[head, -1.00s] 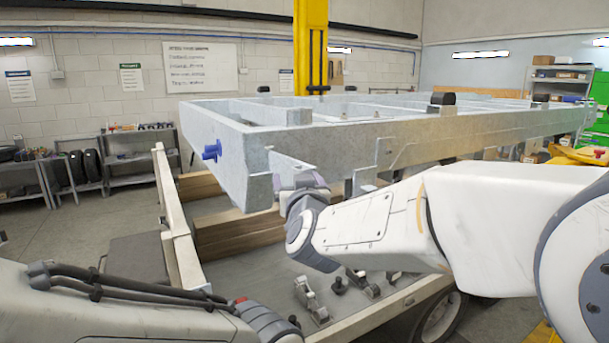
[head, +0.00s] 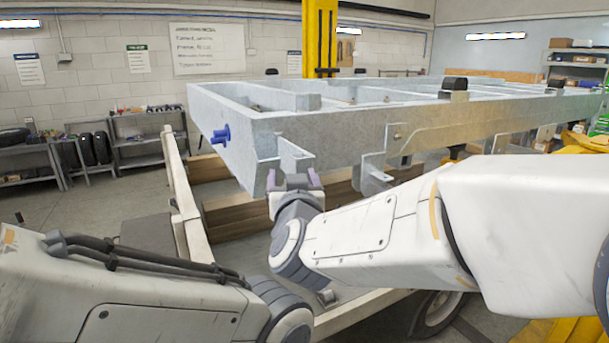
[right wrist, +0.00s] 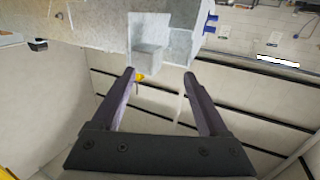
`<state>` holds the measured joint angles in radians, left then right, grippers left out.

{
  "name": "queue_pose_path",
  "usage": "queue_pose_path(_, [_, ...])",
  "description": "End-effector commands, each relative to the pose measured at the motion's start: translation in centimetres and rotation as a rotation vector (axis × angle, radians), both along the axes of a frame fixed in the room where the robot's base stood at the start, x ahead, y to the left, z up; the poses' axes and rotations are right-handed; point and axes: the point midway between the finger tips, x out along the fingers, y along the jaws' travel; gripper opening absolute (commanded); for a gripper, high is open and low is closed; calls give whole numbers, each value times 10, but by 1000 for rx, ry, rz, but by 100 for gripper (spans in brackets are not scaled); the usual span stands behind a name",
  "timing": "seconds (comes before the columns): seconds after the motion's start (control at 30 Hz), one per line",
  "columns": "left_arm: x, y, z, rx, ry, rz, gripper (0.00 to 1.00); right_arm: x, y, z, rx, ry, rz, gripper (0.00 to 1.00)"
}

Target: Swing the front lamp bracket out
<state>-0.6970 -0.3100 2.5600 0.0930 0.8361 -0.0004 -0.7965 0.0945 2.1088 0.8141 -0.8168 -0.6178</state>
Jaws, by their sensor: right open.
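The front lamp bracket (head: 293,156) is a small galvanized plate on the near side of the trailer frame (head: 345,138), close to its front corner. My right gripper (head: 293,178) is just below it, fingers up, open and empty. In the right wrist view the bracket (right wrist: 149,58) shows as a grey tab beyond the open fingertips (right wrist: 159,75), nearer the left finger. I see no contact. A second bracket (head: 373,174) hangs further right on the same rail. My left arm comes in at lower left; its gripper is not in view.
A blue fitting (head: 222,134) sticks out of the frame's front end. Below stands a low trailer with a pale side board (head: 181,190) and timber beams (head: 232,212). A yellow post (head: 319,40) rises behind. Shelves (head: 140,140) line the wall.

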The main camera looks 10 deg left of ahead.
Motion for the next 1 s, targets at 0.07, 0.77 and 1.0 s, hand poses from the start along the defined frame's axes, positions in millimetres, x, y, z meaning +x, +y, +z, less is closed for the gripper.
queue_pose_path(0.07, [0,0,0,0,0,0,50,0,0,0,0,0,0,78])
queue_pose_path(0.77, [0,0,-5,0,0,1,50,-10,-25,56,5,-5,-3,78])
queue_pose_path(1.0, [0,0,-5,0,0,1,50,-30,-72,88,5,-5,-4,78])
